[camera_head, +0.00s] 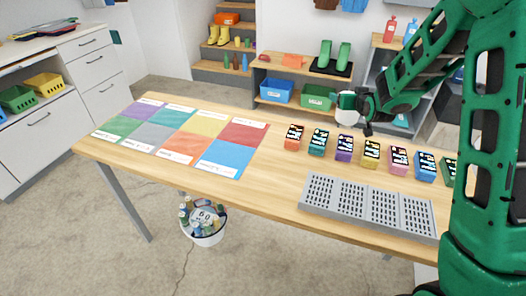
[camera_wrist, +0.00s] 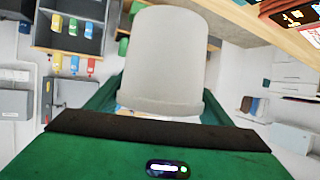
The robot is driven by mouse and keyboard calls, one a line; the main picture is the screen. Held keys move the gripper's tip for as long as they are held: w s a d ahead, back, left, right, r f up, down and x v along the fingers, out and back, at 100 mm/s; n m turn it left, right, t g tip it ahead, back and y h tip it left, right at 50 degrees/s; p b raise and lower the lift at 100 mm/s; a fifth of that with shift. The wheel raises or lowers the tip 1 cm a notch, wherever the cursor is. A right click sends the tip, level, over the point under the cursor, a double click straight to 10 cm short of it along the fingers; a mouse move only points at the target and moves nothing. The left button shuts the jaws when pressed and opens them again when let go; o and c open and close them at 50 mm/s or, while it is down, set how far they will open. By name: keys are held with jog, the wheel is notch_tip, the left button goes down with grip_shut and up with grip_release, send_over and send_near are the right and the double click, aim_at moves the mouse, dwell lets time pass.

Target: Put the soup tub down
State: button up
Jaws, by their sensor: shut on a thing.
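The soup tub (camera_head: 346,101) is a plain white-grey tub. In the head view it is held above the back edge of the wooden table (camera_head: 272,170), behind the row of small boxes. In the wrist view the tub (camera_wrist: 165,55) fills the upper middle, between the green fingers. My gripper (camera_head: 361,104) is shut on the tub, which is clear of the tabletop. The gripper partly covers the tub's right side in the head view.
Coloured labelled mats (camera_head: 190,135) cover the table's left part. Several small coloured boxes (camera_head: 370,154) stand in a row at right, with a grey slotted tray (camera_head: 368,207) in front. Bare wood shows between the mats and tray. Shelves with bins (camera_head: 318,97) stand behind.

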jog(key=s+a+r+n+g+y, duration=0.1)
jog(key=s+a+n+y, duration=0.25)
jog(key=s+a, duration=0.85)
jog(key=s+a+r+n+g+y, duration=0.1)
jog(key=s+a+n+y, duration=0.25)
jog(key=s+a, duration=0.9)
send_over(264, 152)
notch_tip(264, 152, down, 7)
jog(key=shift+f+y, duration=0.3)
jog(key=shift+f, duration=1.65)
jog(key=shift+f, duration=0.1)
jog(key=o, duration=1.4)
jog(key=shift+o, duration=0.2)
